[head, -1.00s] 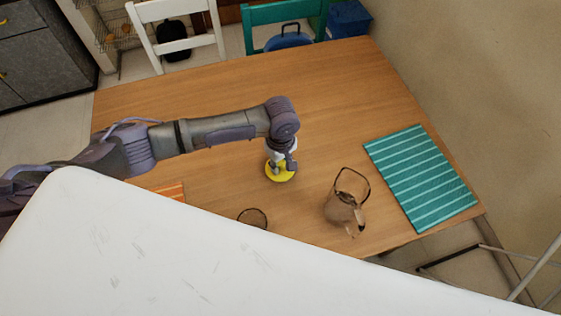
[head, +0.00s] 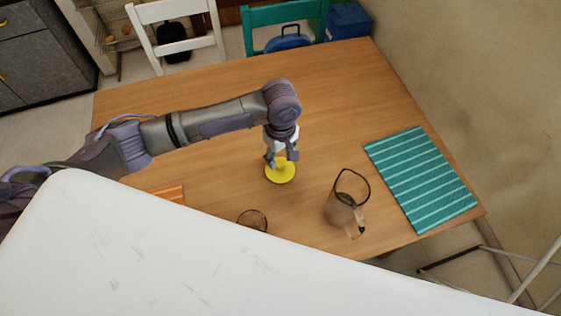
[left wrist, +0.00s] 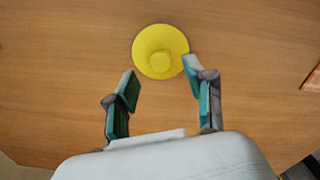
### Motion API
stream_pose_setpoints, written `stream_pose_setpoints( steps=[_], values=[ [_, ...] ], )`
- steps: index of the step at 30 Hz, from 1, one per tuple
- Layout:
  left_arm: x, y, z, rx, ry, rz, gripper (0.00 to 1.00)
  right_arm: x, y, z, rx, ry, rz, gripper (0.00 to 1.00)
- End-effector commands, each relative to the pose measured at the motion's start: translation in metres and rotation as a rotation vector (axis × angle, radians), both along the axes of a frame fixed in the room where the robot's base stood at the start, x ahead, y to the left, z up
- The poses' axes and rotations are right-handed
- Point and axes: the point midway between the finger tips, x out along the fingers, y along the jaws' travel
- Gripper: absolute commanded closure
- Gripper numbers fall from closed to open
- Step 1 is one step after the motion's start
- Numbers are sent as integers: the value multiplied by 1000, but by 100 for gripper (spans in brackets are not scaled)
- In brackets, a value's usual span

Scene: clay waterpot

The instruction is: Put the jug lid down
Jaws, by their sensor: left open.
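The yellow round jug lid (head: 281,173) lies on the wooden table, left of the clay jug. It also shows in the left wrist view (left wrist: 160,52), with a raised knob at its middle. My left gripper (head: 281,155) is just above the lid, pointing down. In the left wrist view, its two fingers (left wrist: 160,84) are apart with nothing between them, and the lid shows beyond the fingertips. The brown jug (head: 345,210) stands to the right with its dark hoop handle up. My right gripper is not in view.
A teal striped mat (head: 421,178) lies at the table's right side. A dark-rimmed round thing (head: 252,219) and an orange striped mat (head: 172,192) are partly hidden at the front. White (head: 178,30) and green (head: 285,27) chairs stand behind. The table's back half (head: 340,80) is clear.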

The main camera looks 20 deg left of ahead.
Motion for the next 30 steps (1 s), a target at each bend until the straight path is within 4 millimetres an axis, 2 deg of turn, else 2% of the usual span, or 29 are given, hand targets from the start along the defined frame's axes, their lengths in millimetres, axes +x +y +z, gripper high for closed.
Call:
stream_pose_setpoints(
  steps=[3, 6, 12, 30],
  values=[
    [0, 0, 26, -2, -2, 0, 47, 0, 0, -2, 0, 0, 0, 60],
    [1, 0, 44, -2, -2, 0, 47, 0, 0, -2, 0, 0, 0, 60],
    [0, 0, 64, -1, 1, 1, 47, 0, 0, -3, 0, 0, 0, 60],
    [0, 0, 67, 0, 1, 1, 47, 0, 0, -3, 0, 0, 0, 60]
  ],
)
